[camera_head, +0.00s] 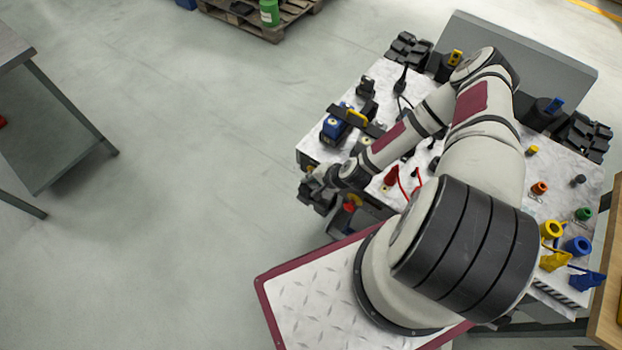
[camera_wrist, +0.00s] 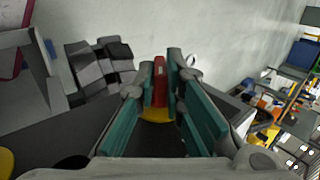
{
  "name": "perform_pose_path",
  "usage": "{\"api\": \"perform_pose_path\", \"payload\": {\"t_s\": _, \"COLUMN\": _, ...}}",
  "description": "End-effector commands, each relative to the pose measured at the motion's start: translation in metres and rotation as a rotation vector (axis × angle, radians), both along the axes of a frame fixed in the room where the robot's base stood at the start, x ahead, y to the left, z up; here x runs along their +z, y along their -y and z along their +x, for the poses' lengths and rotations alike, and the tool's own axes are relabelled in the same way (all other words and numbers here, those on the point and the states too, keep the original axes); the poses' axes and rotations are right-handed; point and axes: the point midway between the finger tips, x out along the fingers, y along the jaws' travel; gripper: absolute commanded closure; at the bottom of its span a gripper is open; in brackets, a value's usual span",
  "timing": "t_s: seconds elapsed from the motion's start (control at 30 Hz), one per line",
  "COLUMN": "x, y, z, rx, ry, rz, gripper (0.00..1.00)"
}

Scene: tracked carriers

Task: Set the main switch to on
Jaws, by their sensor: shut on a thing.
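The main switch shows in the wrist view as a red handle (camera_wrist: 159,82) on a yellow base (camera_wrist: 156,115). My gripper (camera_wrist: 162,76) has its two teal-padded fingers on either side of the red handle and is shut on it. In the head view my gripper (camera_head: 316,192) is at the front left side of the carrier (camera_head: 309,152). Its fingertips and the handle between them cannot be made out there.
The carrier top holds a blue device (camera_head: 337,126), red cables (camera_head: 402,180) and several coloured rings and plugs on the right. A grey panel (camera_head: 540,65) rises at its back. A bench (camera_head: 50,130) stands far left. The floor between is clear.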

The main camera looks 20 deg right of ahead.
Motion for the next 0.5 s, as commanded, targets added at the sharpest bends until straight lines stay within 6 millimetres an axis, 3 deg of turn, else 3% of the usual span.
{"api": "perform_pose_path", "payload": {"t_s": 0.03, "x": -0.0002, "y": 0.0003, "z": 0.0006, "rx": -0.001, "ry": 0.000, "rz": -0.001, "gripper": 0.88}}
{"api": "perform_pose_path", "payload": {"t_s": 0.1, "x": -0.0003, "y": 0.0004, "z": 0.0006, "rx": -0.001, "ry": 0.000, "rz": -0.001, "gripper": 0.72}}
{"api": "perform_pose_path", "payload": {"t_s": 0.13, "x": -0.0003, "y": 0.0004, "z": 0.0006, "rx": -0.001, "ry": 0.000, "rz": -0.001, "gripper": 0.70}}
{"api": "perform_pose_path", "payload": {"t_s": 0.5, "x": 0.0033, "y": 0.0015, "z": -0.0022, "rx": 0.000, "ry": -0.001, "rz": -0.001, "gripper": 0.70}}
